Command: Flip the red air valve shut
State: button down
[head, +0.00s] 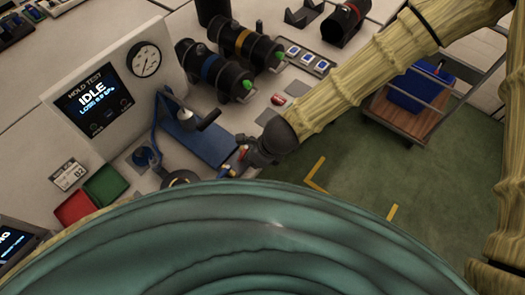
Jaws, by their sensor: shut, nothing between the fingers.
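A small red piece (277,100), possibly the red air valve, sits on the pale bench top to the right of the blue clamp plate; it is too small to tell how its lever lies. My gripper (226,171) is at the end of my arm, low over the front edge of the bench, beside the lower end of the blue plate. It is shut and looks empty. Small red and yellow bits show around the gripper and are too small to name. The red piece is above the gripper in the picture, apart from it.
A blue clamp fixture (205,138) with a dark handle stands left of my gripper. Black cylinders (210,68) lie behind. Red (75,208) and green (106,184) trays are at left. A cart (405,112) stands right, over green floor.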

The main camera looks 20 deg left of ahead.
jog(key=shift+w+a, duration=0.1)
jog(key=shift+w+a+p, duration=0.35)
jog(key=shift+w+p, duration=0.15)
jog(key=shift+w, duration=0.05)
jog(key=shift+w+r, duration=0.1)
jog(key=shift+d, duration=0.35)
jog(key=s+d+r+b, duration=0.2)
jog(key=d+r, duration=0.5)
jog(key=r, duration=0.2)
jog(key=shift+s, duration=0.2)
dwell(0.5)
dwell(0.4)
